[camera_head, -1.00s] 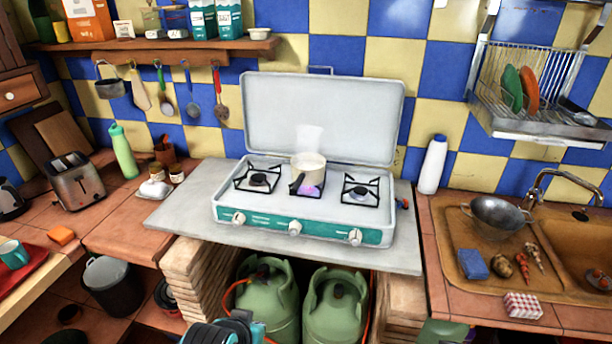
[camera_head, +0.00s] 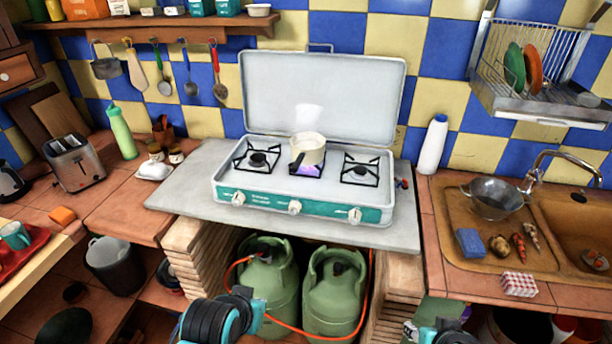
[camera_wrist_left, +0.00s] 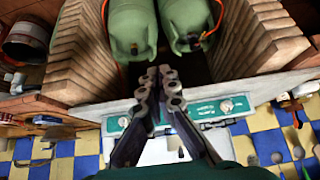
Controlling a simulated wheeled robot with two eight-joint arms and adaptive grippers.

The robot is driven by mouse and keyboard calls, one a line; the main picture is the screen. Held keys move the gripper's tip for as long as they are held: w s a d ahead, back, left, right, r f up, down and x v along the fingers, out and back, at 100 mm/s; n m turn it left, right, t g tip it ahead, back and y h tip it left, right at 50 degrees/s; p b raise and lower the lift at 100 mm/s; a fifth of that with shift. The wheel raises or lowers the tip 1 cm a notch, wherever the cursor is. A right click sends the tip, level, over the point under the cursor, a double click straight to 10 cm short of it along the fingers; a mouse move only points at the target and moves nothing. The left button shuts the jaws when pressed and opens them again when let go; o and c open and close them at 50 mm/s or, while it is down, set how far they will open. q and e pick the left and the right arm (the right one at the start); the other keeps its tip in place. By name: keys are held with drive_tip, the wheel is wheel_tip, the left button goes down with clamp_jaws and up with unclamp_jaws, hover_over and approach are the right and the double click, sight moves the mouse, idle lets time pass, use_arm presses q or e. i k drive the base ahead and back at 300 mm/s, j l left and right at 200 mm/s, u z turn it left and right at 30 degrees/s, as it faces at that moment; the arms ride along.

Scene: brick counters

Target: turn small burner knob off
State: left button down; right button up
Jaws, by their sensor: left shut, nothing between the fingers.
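A white camping stove (camera_head: 268,188) with a raised lid stands on the grey slab. Its teal front panel carries a left knob (camera_head: 238,197), a middle knob (camera_head: 295,207) and a right knob (camera_head: 355,215). A blue-violet flame (camera_head: 306,170) burns under the cream pot (camera_head: 308,148) on the middle burner. No flame shows on the left burner (camera_head: 257,160) or right burner (camera_head: 361,173). My left gripper (camera_wrist_left: 166,72) is shut and empty, in front of the stove; it hides the middle knob in the wrist view. Only part of my right arm shows, without its fingers.
Green gas bottles (camera_head: 268,280) with an orange hose stand below the slab (camera_head: 180,205), between brick walls. A white bottle (camera_head: 432,145) stands right of the stove, and a sink (camera_head: 570,240) further right. A toaster (camera_head: 74,162) is on the left counter.

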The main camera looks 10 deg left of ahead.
sight(296, 205)
drive_tip(key=l+u, duration=1.15)
drive_tip(key=l, duration=0.15)
drive_tip(key=k, duration=0.05)
